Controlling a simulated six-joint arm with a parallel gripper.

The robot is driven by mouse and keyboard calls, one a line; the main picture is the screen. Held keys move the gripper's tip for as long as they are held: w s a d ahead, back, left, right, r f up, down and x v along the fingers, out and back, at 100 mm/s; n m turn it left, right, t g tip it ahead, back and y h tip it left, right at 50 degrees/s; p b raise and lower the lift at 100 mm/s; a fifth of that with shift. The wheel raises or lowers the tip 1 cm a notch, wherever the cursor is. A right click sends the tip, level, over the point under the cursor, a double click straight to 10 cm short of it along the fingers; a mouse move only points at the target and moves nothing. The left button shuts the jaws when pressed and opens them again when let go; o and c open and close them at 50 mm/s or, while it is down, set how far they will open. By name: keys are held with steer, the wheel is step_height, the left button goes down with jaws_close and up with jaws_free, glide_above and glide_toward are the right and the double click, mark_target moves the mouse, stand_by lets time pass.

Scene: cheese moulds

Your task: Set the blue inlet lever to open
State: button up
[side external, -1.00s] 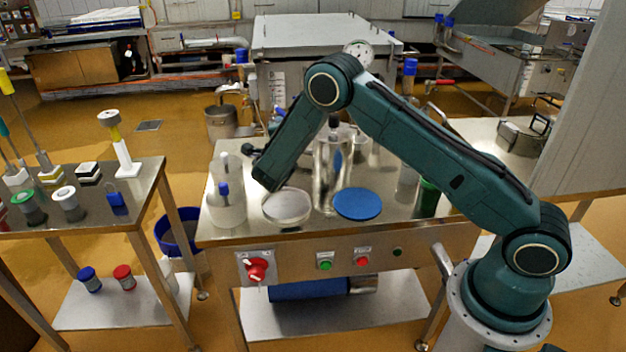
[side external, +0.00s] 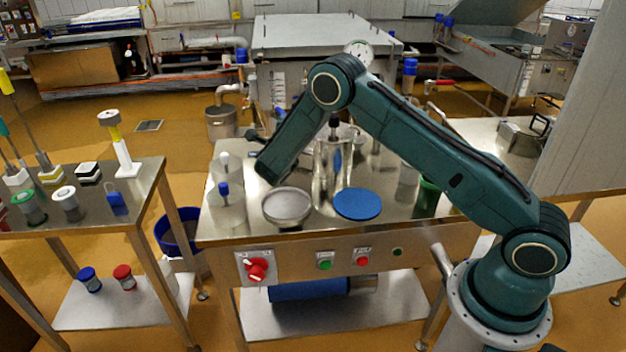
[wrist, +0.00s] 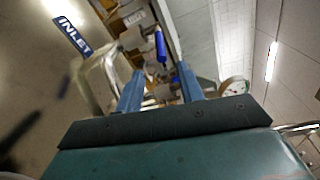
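A blue lever handle (wrist: 161,46) shows upright in the wrist view, ahead of my gripper and between its fingers as seen from there. A blue sign reading INLET (wrist: 72,35) is at its left. My gripper (wrist: 160,70) has two blue fingers spread apart with nothing held between them. The lever looks beyond the fingertips; I cannot tell the exact gap or which setting it is at. In the side view, my forearm hides most of the gripper, and I cannot make out the lever clearly.
A blurred shiny metal part (wrist: 100,80) is close by the left finger. On the steel table stand a clear cylinder (side external: 333,175), a blue disc (side external: 358,204), a grey round dish (side external: 287,206) and pale moulds (side external: 228,205). A round gauge (side external: 359,52) is behind.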

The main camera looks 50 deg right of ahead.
mark_target(282, 111)
steer(key=shift+x, duration=5.9)
jaws_close()
